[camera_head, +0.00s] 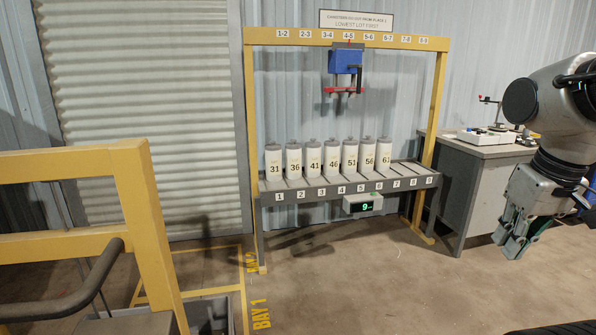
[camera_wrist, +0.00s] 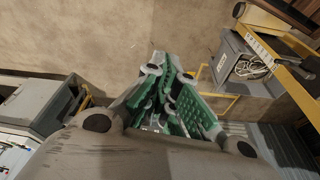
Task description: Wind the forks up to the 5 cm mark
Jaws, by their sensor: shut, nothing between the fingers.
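I cannot make out the forks or a 5 cm mark in either view. A yellow frame (camera_head: 150,215) stands at the near left in the head view, with a thick dark bar (camera_head: 70,285) bent across it; I cannot tell whether the forks belong to it. In the wrist view a yellow beam (camera_wrist: 290,80) at the right carries a white marked strip (camera_wrist: 262,47), too small to read. My gripper (camera_head: 513,248) hangs at the right in the head view, far from that frame. Its green-padded fingers (camera_wrist: 170,75) are shut and empty in the wrist view.
A yellow gantry (camera_head: 250,150) holds a numbered shelf (camera_head: 345,187) of white canisters (camera_head: 340,157) under a blue hoist (camera_head: 344,62). A green display (camera_head: 367,206) reads 9. A grey bench (camera_head: 470,190) stands behind my arm. A grey bin (camera_wrist: 235,65) holds cables. The middle floor is clear.

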